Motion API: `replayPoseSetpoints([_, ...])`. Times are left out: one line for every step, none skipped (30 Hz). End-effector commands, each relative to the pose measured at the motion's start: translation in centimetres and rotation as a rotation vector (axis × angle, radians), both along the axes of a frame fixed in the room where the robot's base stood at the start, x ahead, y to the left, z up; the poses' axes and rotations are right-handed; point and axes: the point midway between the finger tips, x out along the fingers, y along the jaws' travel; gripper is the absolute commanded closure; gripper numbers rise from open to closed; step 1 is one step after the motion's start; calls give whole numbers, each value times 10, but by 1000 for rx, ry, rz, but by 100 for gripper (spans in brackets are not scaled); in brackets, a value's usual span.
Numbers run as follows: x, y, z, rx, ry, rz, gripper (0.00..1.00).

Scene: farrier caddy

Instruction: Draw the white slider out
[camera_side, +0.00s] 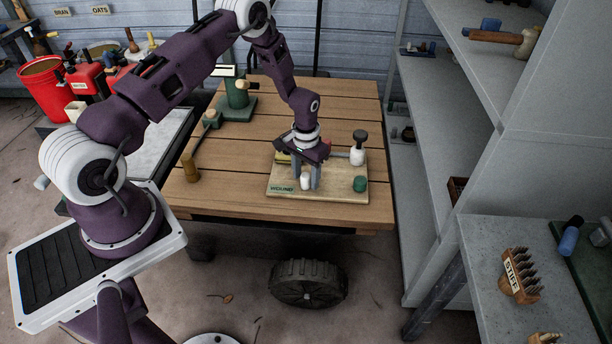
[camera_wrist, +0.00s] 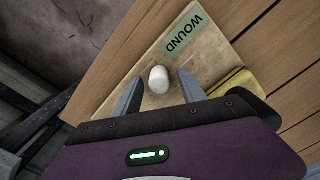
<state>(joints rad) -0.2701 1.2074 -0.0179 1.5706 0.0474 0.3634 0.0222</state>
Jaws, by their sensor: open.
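The white slider (camera_side: 306,183) shows as a small rounded white knob on a pale wooden board (camera_side: 334,190) labelled WOUND. It also shows in the wrist view (camera_wrist: 159,80). My gripper (camera_side: 308,175) points down over the board, with its fingers apart. In the wrist view, my gripper (camera_wrist: 160,84) has one finger on each side of the white knob, with visible gaps. The knob's lower part and any track under it are hidden from me.
On the board stand a green knob (camera_side: 360,184) at the right and a white piece with a dark top (camera_side: 358,154) at the back right. A yellow piece (camera_wrist: 232,85) lies beside my right finger. A wooden-handled tool (camera_side: 190,168) is at the table's left.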

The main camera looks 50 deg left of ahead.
Motion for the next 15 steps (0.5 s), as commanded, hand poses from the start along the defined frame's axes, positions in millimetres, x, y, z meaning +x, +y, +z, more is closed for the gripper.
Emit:
replayPoseSetpoints([0,0,-2,0,0,0,51])
replayPoseSetpoints([0,0,-3,0,0,0,51])
replayPoseSetpoints([0,0,-3,0,0,0,51])
replayPoseSetpoints([0,0,-3,0,0,0,51])
replayPoseSetpoints([0,0,-3,0,0,0,51])
replayPoseSetpoints([0,0,-3,0,0,0,51])
replayPoseSetpoints([0,0,-3,0,0,0,51])
replayPoseSetpoints([0,0,-3,0,0,0,53])
replayPoseSetpoints([0,0,-3,0,0,0,61])
replayPoseSetpoints([0,0,-3,0,0,0,67])
replayPoseSetpoints([0,0,-3,0,0,0,73])
replayPoseSetpoints([0,0,-3,0,0,0,81])
replayPoseSetpoints([0,0,-3,0,0,0,87])
replayPoseSetpoints([0,0,-3,0,0,0,93])
replayPoseSetpoints([0,0,-3,0,0,0,100])
